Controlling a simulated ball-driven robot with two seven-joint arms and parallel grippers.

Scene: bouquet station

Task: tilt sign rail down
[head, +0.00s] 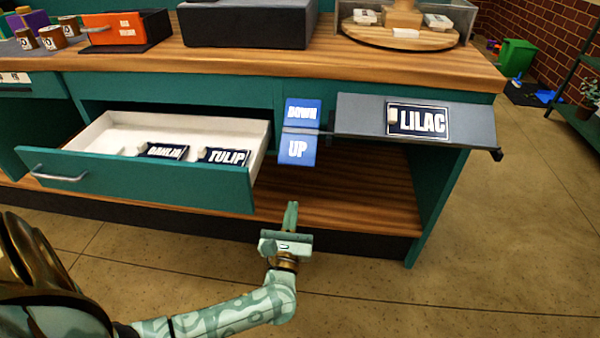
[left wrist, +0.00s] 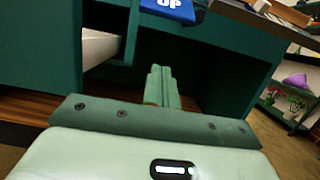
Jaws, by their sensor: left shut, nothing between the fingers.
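The sign rail (head: 360,118) is a grey tilted panel on the counter's front at the right, with a dark LILAC sign (head: 418,120) on it. A blue lever plate (head: 297,150) marked DOWN above and UP below sits at the rail's left end. Its UP part also shows at the top of the left wrist view (left wrist: 168,10). My left gripper (head: 291,212) is below the plate and apart from it, fingers together and empty; the fingers also show in the left wrist view (left wrist: 162,85). My right gripper is not in view.
An open drawer (head: 140,185) with DAHLIA and TULIP signs (head: 224,156) juts out left of my left gripper. An open wooden shelf (head: 360,190) lies behind it. The counter top (head: 300,65) holds boxes and a round board.

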